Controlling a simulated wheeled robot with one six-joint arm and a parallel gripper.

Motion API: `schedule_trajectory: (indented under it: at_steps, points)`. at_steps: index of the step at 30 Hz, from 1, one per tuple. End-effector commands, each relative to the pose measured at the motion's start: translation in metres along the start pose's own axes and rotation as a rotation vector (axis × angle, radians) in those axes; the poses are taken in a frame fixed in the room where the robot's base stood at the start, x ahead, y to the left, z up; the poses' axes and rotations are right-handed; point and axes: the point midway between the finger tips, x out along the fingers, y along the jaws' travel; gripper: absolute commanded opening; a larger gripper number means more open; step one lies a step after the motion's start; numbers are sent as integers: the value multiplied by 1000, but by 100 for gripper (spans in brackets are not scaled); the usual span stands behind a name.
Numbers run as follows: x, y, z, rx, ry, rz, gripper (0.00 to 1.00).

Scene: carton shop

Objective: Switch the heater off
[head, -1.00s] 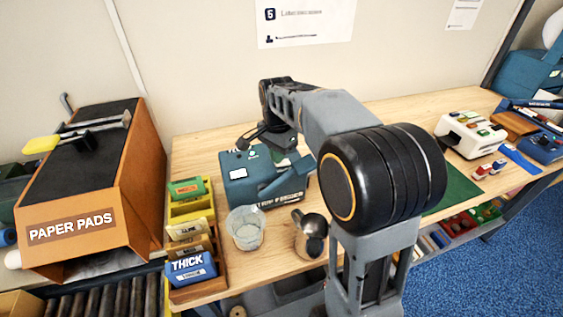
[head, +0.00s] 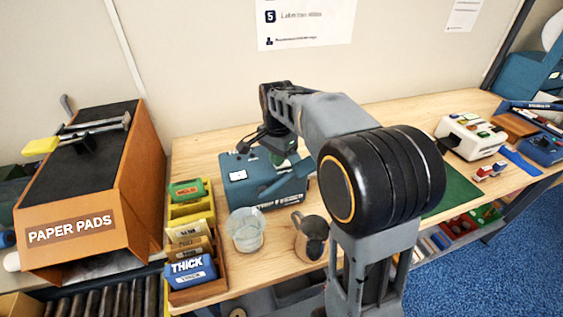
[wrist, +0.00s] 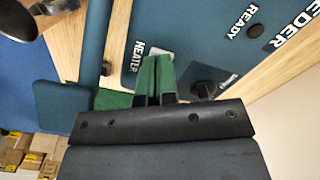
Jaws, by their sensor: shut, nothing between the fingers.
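The teal machine (head: 239,191) stands on the bench in the head view, beneath my arm. In the wrist view its panel (wrist: 192,43) fills the upper middle, with the words HEATER (wrist: 140,58) and READY (wrist: 243,18). A dark knob (wrist: 205,89) sits on the panel just right of my fingers, its lower part close to the gripper body. My gripper (wrist: 155,72) has its green fingers shut with nothing between them, over the panel beside the HEATER word. I cannot tell whether they touch the panel, nor the knob's setting.
A clear cup (head: 246,230) and a metal jug (head: 311,236) stand in front of the machine. A rack of labelled boxes (head: 192,268) is to their left. A teal lever arm (wrist: 97,45) lies left of my fingers in the wrist view. A white device (head: 468,139) stands farther right.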

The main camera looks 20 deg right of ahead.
Motion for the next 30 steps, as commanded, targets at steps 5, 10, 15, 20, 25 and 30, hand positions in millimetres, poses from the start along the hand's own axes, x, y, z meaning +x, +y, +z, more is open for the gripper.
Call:
schedule_trajectory:
  at_steps: [5,10,15,20,25,30]
  points:
    - [-19,0,0,0,1,-2,0]
    - [-34,0,0,0,1,-3,0]
    - [-48,0,0,0,2,-3,0]
    - [-61,0,0,0,2,-3,0]
    - [-66,0,0,0,2,-3,0]
    - [-65,0,0,0,2,-3,0]
